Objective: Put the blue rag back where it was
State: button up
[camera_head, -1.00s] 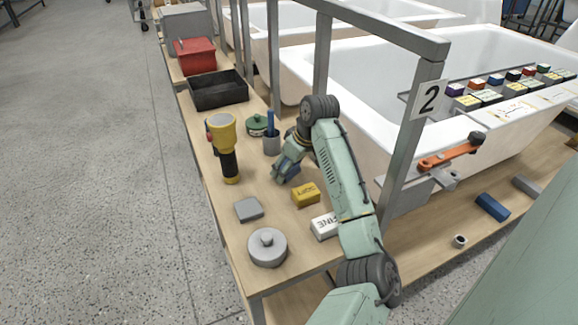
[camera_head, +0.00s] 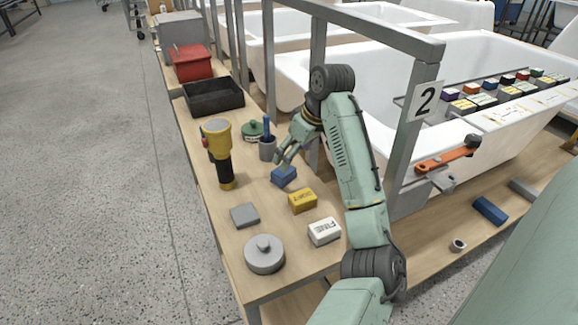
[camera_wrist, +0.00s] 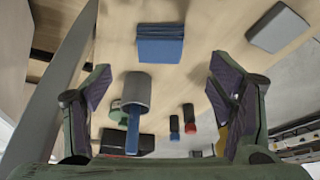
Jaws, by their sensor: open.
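The blue rag (camera_head: 284,176), a small folded block, lies on the wooden bench top beyond the yellow block (camera_head: 303,200). In the wrist view the rag (camera_wrist: 160,44) lies ahead of the fingers, clear of both. My gripper (camera_head: 284,160) is just above and beside the rag in the head view. Its two fingers are spread wide in the wrist view (camera_wrist: 163,92), with nothing held between them.
A grey block (camera_head: 245,215), white block (camera_head: 324,231) and grey lidded pot (camera_head: 264,254) lie nearer. A frame post (camera_head: 408,150) stands right.

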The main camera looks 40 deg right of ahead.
jog(key=shift+v, duration=1.55)
jog(key=shift+f, duration=0.1)
